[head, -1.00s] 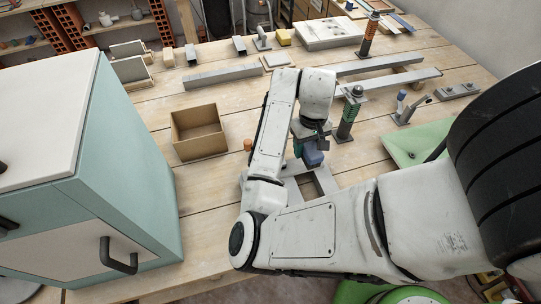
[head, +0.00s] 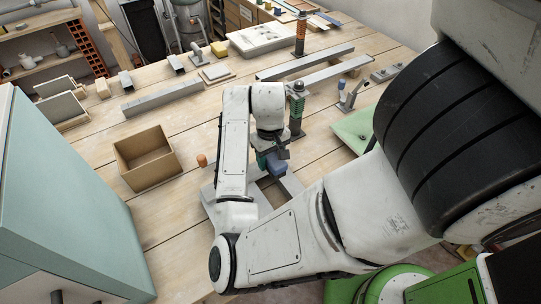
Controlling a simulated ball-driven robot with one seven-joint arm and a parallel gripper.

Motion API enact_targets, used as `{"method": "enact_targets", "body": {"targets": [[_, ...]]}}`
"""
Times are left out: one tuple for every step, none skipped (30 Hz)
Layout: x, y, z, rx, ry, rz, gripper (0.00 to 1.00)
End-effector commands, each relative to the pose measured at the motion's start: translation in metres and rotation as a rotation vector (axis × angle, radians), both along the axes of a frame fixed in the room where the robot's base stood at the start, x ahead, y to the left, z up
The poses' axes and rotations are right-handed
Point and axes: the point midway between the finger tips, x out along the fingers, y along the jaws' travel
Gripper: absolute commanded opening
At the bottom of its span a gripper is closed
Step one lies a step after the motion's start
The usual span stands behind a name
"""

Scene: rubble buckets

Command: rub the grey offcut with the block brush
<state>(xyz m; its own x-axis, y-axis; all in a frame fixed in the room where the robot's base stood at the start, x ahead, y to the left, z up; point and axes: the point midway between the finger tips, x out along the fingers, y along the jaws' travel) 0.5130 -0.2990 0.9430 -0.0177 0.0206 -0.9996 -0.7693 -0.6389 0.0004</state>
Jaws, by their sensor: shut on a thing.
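My gripper (head: 276,158) is low over the workbench, to the right of my forearm, and partly hidden by my own wrist. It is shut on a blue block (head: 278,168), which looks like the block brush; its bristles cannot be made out. A teal part shows just left of it. Below and around it lies a flat grey frame (head: 292,184) with a square opening, partly covered by my arm. I cannot tell whether the block touches it. Several grey pieces lie farther back, among them a long grey bar (head: 168,98); which one is the grey offcut is unclear.
An open cardboard box (head: 147,158) stands to the left, with a small orange cylinder (head: 202,160) between it and my arm. A spring post (head: 296,108) stands close behind my gripper. A green tray (head: 352,128) lies right. A teal cabinet (head: 55,200) fills the left.

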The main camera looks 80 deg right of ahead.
Motion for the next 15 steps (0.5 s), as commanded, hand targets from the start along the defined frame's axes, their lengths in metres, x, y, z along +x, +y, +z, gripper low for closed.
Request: {"method": "enact_targets", "body": {"targets": [[0.000,0.000,-0.012,0.000,0.001,0.001,0.14],[0.000,0.000,-0.016,-0.001,0.001,0.001,0.14],[0.000,0.000,-0.020,-0.001,0.001,0.001,0.14],[0.000,0.000,-0.023,0.000,0.000,0.002,0.14],[0.000,0.000,-0.027,-0.001,-0.001,0.002,0.14],[0.000,0.000,-0.031,-0.001,-0.001,0.002,0.14],[0.000,0.000,-0.035,-0.001,-0.001,0.002,0.14],[0.000,0.000,-0.038,0.000,0.000,0.002,0.14],[0.004,-0.005,-0.027,0.001,0.000,0.000,0.14],[0.006,-0.008,-0.027,0.001,0.000,0.000,0.14],[0.008,-0.011,-0.027,0.002,0.001,0.000,0.14],[0.011,-0.015,-0.027,0.001,0.001,0.001,0.14],[0.013,-0.017,-0.027,0.002,0.001,-0.001,0.14],[0.016,-0.020,-0.027,0.002,0.001,0.000,0.14],[0.019,-0.024,-0.027,0.002,0.001,0.000,0.14]]}}
